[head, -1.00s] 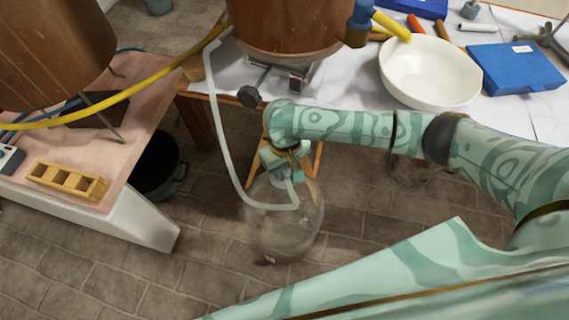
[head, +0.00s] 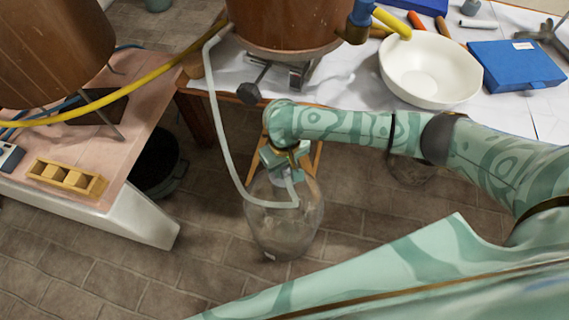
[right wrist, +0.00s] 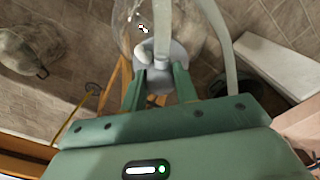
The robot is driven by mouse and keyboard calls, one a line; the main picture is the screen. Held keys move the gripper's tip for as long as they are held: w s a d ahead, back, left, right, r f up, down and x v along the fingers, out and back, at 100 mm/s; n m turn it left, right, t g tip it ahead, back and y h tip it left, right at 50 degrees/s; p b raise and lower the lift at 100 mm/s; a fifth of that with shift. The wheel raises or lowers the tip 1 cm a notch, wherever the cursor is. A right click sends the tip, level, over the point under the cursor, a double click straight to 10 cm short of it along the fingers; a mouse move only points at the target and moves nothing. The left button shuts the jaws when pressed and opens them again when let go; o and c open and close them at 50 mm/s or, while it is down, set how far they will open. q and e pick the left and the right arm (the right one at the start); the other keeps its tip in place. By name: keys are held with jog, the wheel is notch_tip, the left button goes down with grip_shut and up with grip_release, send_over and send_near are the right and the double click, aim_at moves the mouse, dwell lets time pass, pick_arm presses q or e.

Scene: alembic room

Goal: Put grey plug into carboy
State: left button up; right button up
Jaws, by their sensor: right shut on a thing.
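The glass carboy (head: 285,232) stands on the floor in the middle of the head view, clear and rounded; it also shows at the top of the right wrist view (right wrist: 128,22). My right gripper (head: 288,165) is over its mouth, pointing down. In the right wrist view its fingers (right wrist: 160,80) are shut on the grey plug (right wrist: 176,54). The plug is at the carboy's mouth; I cannot tell how deep it sits. My left gripper is not in view.
A pale hose (head: 222,135) hangs from the copper vessel (head: 285,25) and bends in front of the carboy. A white table with a white bowl (head: 430,72) stands behind. A dark bucket (head: 160,165) is at left. Floor in front is clear.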

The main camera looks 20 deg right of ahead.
jog(key=shift+f, duration=0.7)
dwell(0.6)
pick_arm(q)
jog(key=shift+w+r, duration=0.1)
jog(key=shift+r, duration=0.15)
pick_arm(e)
jog(key=shift+f, duration=0.4)
dwell(0.6)
pick_arm(q)
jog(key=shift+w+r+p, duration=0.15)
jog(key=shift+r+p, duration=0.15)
jog(key=shift+p, duration=0.3)
pick_arm(e)
jog(key=shift+f, duration=0.15)
jog(key=shift+f, duration=0.25)
dwell(0.9)
jog(key=o, duration=1.1)
jog(key=shift+c, duration=0.2)
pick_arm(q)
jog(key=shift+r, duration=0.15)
pick_arm(e)
jog(key=shift+r, duration=0.1)
